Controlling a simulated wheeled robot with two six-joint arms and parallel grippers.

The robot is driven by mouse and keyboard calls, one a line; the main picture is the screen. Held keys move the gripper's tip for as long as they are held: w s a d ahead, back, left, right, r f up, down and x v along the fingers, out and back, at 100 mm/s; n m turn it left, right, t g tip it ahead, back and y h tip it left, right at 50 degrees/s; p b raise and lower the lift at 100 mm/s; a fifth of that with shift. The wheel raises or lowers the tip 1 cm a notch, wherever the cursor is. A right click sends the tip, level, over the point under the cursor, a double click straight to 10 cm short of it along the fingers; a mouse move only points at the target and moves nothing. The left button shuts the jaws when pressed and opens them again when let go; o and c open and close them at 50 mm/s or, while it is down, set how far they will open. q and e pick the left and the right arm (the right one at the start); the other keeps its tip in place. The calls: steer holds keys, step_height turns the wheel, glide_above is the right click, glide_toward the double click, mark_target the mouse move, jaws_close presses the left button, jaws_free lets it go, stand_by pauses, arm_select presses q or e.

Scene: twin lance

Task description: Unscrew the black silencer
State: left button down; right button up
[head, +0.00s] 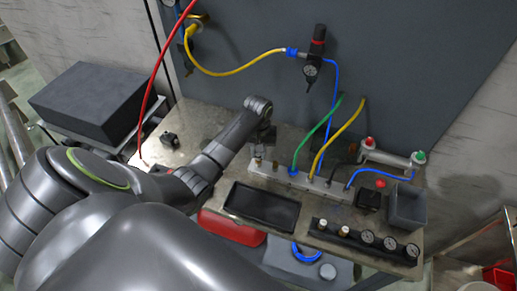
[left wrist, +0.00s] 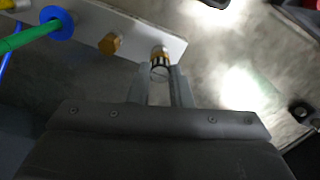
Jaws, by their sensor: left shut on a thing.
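The silencer (left wrist: 159,58) shows in the left wrist view as a brass collar with a dark, ribbed, shiny body. It sits at the end of the pale manifold bar. My left gripper (left wrist: 160,84) is shut on its lower part, one finger on each side, and the fingers partly hide it. In the head view my left gripper (head: 263,137) reaches down over the left end of the manifold (head: 315,183). A plain brass fitting (left wrist: 109,44) stands beside the silencer; it also shows in the head view (head: 275,165). My right gripper is not in view.
Green (head: 318,133), yellow (head: 340,135) and blue hoses rise from the manifold. A black tray (head: 262,206) lies in front. A gauge row (head: 363,238), a grey bin (head: 407,206) and a red-and-green-capped unit (head: 392,155) are on the right. The bench left of the manifold is mostly clear.

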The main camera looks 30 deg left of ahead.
arm_select(q)
steer(key=n, duration=0.7)
steer(key=shift+n, duration=0.4)
steer(key=c, duration=1.5)
jaws_free()
steer(key=shift+o, duration=0.2)
